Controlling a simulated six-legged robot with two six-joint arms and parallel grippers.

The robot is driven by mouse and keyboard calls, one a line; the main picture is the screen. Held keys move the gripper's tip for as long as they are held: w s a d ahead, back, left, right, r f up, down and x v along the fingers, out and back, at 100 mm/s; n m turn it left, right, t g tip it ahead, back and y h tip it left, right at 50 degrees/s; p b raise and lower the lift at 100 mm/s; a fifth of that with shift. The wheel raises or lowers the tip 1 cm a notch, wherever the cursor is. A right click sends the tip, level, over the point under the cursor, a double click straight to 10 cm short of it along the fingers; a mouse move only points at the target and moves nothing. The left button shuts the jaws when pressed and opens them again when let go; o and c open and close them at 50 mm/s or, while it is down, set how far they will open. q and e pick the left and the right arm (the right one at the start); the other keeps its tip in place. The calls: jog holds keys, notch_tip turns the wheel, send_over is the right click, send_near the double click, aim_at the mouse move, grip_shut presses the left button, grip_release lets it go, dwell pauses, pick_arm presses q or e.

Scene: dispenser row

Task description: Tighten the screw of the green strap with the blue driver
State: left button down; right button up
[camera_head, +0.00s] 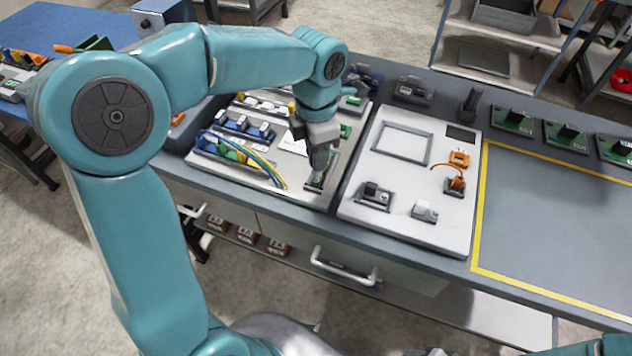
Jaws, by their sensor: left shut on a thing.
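My left gripper (319,172) points down over the right part of the white wiring panel (305,197). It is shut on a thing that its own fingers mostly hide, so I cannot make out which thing. Just under the fingertips is a small dark block with green on it (317,185); I cannot tell whether they touch. Small green pieces (346,131) show right of the gripper; I cannot tell which is the green strap. No screw can be made out, and the blue driver is not clearly seen. My right gripper is not in view.
Blue terminal blocks (232,122) and curved coloured wires (262,163) are left of the gripper. A second white panel (400,222) carries an orange connector (456,184) and grey parts. Green boards (512,120) line the back right. The yellow-outlined area (560,220) is clear.

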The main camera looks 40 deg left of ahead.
pick_arm(q)
jog(key=shift+f, duration=0.1)
dwell(0.3)
jog(key=shift+f+b, duration=0.2)
jog(key=shift+b, duration=0.1)
jog(key=shift+f+b, duration=0.5)
jog(key=shift+f, duration=0.05)
